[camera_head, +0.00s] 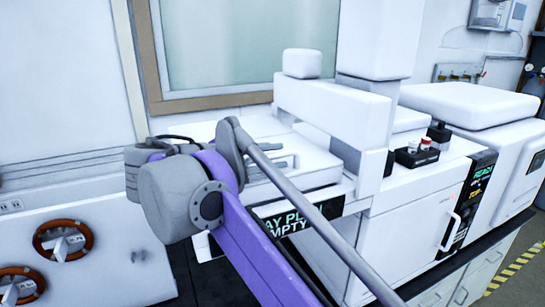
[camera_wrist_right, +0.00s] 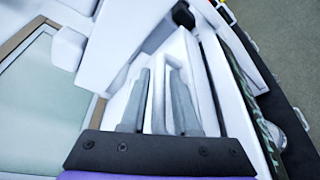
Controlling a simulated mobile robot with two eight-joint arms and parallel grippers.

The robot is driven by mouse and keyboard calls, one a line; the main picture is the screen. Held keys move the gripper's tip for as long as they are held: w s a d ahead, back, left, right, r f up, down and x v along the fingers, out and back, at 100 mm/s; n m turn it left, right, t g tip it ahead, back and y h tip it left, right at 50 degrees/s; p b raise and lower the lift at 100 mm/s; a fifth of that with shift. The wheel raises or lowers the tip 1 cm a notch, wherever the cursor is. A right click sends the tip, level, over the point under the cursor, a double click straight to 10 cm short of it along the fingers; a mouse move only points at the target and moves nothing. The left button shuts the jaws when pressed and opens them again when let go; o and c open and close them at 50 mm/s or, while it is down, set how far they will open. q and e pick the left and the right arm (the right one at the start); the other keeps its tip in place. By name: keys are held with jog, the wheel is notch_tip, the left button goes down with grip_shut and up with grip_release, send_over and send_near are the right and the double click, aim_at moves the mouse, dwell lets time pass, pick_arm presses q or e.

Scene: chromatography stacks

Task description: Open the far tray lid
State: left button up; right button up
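A white tray unit (camera_head: 325,175) sits at the centre of the head view, below a white overhanging arm. A dark panel (camera_head: 290,222) on its front reads "AY PL" and "EMPTY"; my arm hides the rest. I cannot tell the lid apart from the tray body, or which tray is the far one. My right gripper (camera_head: 290,156) is over the white unit, its two grey fingers apart. My left gripper is not in view.
The white overhanging arm (camera_head: 335,108) and its column (camera_head: 374,190) stand close to my right gripper. A small dark rack (camera_head: 416,157) with capped vials is to the right. A white-framed instrument with a green display (camera_head: 484,172) stands beyond. Red-brown round handles (camera_head: 62,240) are at left.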

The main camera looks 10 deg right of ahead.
grip_shut()
dwell(1.4)
